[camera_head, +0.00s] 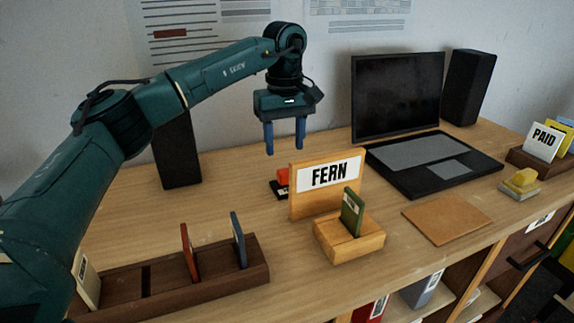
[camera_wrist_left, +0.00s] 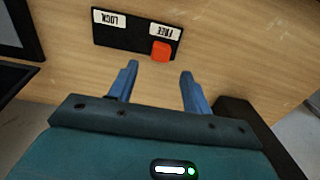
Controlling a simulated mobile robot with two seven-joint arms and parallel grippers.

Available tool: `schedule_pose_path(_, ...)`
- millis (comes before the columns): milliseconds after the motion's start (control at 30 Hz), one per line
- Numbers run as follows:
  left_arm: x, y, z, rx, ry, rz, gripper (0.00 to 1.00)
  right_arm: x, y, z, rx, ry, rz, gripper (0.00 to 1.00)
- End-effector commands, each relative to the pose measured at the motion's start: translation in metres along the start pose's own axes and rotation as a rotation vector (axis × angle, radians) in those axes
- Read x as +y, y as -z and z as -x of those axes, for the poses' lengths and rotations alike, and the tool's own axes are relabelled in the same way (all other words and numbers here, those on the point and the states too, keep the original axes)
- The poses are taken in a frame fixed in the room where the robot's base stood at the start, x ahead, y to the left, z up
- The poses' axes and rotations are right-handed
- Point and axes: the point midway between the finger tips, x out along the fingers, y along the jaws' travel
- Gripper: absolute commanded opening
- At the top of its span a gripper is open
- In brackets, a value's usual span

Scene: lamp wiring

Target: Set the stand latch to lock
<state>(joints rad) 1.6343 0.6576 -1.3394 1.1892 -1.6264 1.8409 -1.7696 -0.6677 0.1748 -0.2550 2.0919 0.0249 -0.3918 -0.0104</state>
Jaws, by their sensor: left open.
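The stand latch is a black plate (camera_wrist_left: 125,36) with a LOCK label (camera_wrist_left: 109,19) at its left end and a FREE label (camera_wrist_left: 164,32) at its right end in the left wrist view. Its red knob (camera_wrist_left: 161,51) sits beside the FREE label. In the head view the red knob (camera_head: 282,177) shows behind the FERN stand (camera_head: 300,206), which hides part of the plate. My left gripper (camera_head: 284,149) is open and empty above the latch, fingers pointing down. In the wrist view its fingertips (camera_wrist_left: 159,69) are either side of the knob in the picture, apart from it.
A laptop (camera_head: 430,165) and dark speaker (camera_head: 470,88) stand to the right; another speaker (camera_head: 176,152) stands left. A wooden block (camera_head: 348,241) holding a green card (camera_head: 352,212) is in front of the FERN stand. A brown rack (camera_head: 210,277) lies front left.

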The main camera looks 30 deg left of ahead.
Motion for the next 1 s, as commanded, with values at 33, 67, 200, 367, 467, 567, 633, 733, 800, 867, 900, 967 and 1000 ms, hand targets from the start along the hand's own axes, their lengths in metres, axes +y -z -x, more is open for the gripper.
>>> schedule_pose_path(33, -0.001, 0.000, -0.012, -0.002, 0.004, 0.001, 0.49, 0.000, 0.001, 0.001, -0.001, -0.001, -0.001, 0.45)
schedule_pose_path(67, -0.001, 0.000, -0.018, -0.002, 0.003, 0.000, 0.49, 0.000, 0.001, 0.001, -0.002, -0.001, -0.001, 0.45)
schedule_pose_path(200, -0.001, -0.001, -0.043, -0.003, 0.002, 0.000, 0.49, 0.000, 0.002, 0.002, -0.005, -0.003, -0.003, 0.45)
schedule_pose_path(367, 0.000, 0.000, -0.060, -0.001, 0.001, 0.001, 0.49, 0.002, -0.002, 0.002, -0.015, -0.006, -0.004, 0.45)
schedule_pose_path(467, 0.000, 0.000, -0.066, 0.000, -0.001, 0.001, 0.49, 0.002, -0.003, 0.002, -0.020, -0.007, -0.005, 0.45)
schedule_pose_path(567, 0.000, 0.000, -0.068, 0.000, -0.002, 0.001, 0.49, 0.002, -0.003, 0.002, -0.020, -0.008, -0.006, 0.45)
schedule_pose_path(633, 0.000, 0.000, -0.068, 0.000, -0.002, 0.001, 0.49, 0.002, -0.003, 0.002, -0.020, -0.008, -0.006, 0.45)
schedule_pose_path(733, 0.000, 0.000, -0.068, 0.000, -0.001, 0.001, 0.49, 0.002, -0.003, 0.002, -0.019, -0.008, -0.006, 0.45)
schedule_pose_path(800, 0.000, 0.000, -0.068, 0.000, -0.001, 0.001, 0.46, 0.002, -0.003, 0.002, -0.019, -0.008, -0.006, 0.45)
schedule_pose_path(867, 0.000, 0.000, -0.068, 0.000, -0.001, 0.001, 0.41, 0.002, -0.003, 0.002, -0.018, -0.008, -0.006, 0.45)
schedule_pose_path(900, 0.000, 0.000, -0.068, 0.000, -0.001, 0.001, 0.38, 0.002, -0.003, 0.002, -0.018, -0.008, -0.006, 0.45)
schedule_pose_path(967, 0.000, 0.000, -0.068, 0.000, -0.001, 0.001, 0.33, 0.002, -0.002, 0.002, -0.017, -0.008, -0.006, 0.45)
schedule_pose_path(1000, 0.000, 0.000, -0.068, -0.001, -0.001, 0.001, 0.29, 0.002, -0.002, 0.002, -0.017, -0.008, -0.006, 0.45)
